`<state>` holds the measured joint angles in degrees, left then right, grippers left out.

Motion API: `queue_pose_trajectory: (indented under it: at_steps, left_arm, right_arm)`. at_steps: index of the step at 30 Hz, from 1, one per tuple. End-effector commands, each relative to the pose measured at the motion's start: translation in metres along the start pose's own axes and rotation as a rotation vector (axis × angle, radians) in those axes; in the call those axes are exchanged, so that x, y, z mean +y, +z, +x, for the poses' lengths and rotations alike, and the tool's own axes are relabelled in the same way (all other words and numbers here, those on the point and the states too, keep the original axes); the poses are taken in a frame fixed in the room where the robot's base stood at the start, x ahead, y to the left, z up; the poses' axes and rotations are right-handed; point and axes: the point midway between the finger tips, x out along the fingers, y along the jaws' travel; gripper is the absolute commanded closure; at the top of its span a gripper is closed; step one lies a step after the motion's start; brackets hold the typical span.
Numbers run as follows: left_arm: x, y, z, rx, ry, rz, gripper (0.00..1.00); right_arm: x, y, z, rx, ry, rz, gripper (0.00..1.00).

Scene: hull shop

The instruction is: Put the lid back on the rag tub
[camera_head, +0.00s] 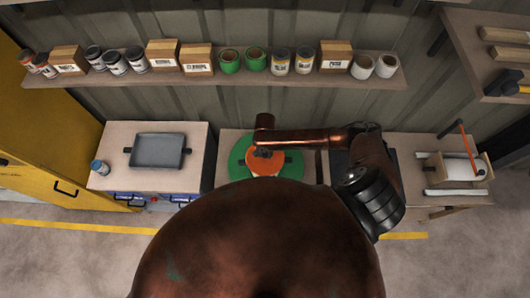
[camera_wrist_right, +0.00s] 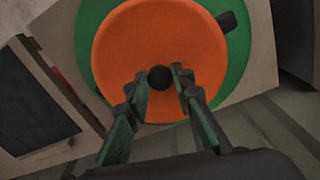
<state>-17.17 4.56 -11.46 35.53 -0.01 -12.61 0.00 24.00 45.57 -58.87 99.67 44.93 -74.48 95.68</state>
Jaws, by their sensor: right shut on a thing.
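The lid (camera_wrist_right: 125,50) is an orange disc with a black knob (camera_wrist_right: 160,77) at its middle. It also shows in the head view (camera_head: 285,161), partly covered by my right arm. My right gripper (camera_wrist_right: 159,90) is shut on the lid's knob, one finger on each side. The orange lid lies over a larger green round surface (camera_wrist_right: 91,27), also in the head view (camera_head: 238,161). The rag tub is not clearly visible; the lid hides what is under it. I cannot tell whether the lid touches anything below. My left gripper is not in view.
A grey tray (camera_head: 157,150) and a small blue can (camera_head: 99,167) stand on the left bench. The right bench holds a white roll with an orange bar (camera_head: 459,166). A wall shelf (camera_head: 205,79) with cans and boxes runs behind. A yellow cabinet (camera_head: 60,130) stands left.

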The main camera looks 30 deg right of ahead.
Motion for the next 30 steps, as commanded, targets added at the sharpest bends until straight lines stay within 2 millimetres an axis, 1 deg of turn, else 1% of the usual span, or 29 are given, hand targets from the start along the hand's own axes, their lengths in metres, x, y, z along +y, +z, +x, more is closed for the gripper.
queue_pose_trajectory:
  at_steps: [18, 30]
  left_arm:
    - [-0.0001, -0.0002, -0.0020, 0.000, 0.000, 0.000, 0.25]
    - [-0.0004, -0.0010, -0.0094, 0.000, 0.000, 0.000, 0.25]
  right_arm:
    - [0.0001, -0.0001, 0.0005, 0.000, 0.000, 0.000, 1.00]
    - [0.0000, 0.0005, 0.0003, -0.001, 0.000, 0.000, 1.00]
